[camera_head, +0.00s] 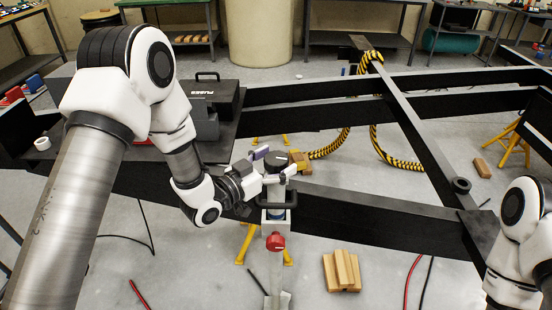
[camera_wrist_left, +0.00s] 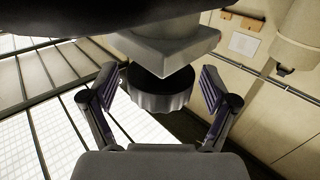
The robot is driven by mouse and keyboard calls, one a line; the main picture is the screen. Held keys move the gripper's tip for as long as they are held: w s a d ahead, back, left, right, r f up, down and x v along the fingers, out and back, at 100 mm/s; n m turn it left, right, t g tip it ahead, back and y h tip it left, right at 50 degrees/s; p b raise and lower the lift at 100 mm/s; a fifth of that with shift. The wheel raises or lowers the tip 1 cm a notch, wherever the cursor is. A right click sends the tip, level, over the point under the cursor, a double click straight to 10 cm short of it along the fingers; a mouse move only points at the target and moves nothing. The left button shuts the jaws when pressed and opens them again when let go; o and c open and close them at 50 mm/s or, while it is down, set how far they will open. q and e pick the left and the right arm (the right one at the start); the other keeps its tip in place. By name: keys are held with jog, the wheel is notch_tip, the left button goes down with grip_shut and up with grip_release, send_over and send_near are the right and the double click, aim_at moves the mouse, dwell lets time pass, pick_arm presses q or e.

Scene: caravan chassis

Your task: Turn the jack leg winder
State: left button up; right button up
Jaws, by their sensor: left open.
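A dark round winder knob (camera_head: 275,158) sits at the top of the jack leg (camera_head: 277,216), at the near edge of the black chassis frame. In the left wrist view the ribbed dark knob (camera_wrist_left: 160,97) is between my finger pads, with a gap on both sides. A pale block above it hides part of its top. My left gripper (camera_head: 280,162) is open around the knob, and its fingers also show in the left wrist view (camera_wrist_left: 158,85). My right arm is at the right edge, with its gripper out of view.
Black chassis beams (camera_head: 370,215) run across the middle. A dark handle and a red knob (camera_head: 275,241) are just below the winder. A black case (camera_head: 215,92) stands behind my left arm. Wooden blocks (camera_head: 342,271) lie on the floor. A striped hose (camera_head: 374,130) loops over the frame.

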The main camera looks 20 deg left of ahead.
pick_arm(q)
jog(key=shift+c, duration=1.4)
jog(key=c, duration=0.9)
jog(key=shift+m+g+h, duration=0.3)
jog(key=shift+m+h, duration=0.1)
jog(key=shift+h, duration=0.1)
jog(key=shift+w+a+m+g+h, duration=0.1)
jog(key=shift+m+g+h, duration=0.4)
jog(key=shift+h, duration=0.2)
jog(key=m+g+h, duration=0.3)
jog(key=shift+m+g+h, duration=1.3)
jog(key=shift+m+g, duration=0.3)
jog(key=shift+g, duration=1.1)
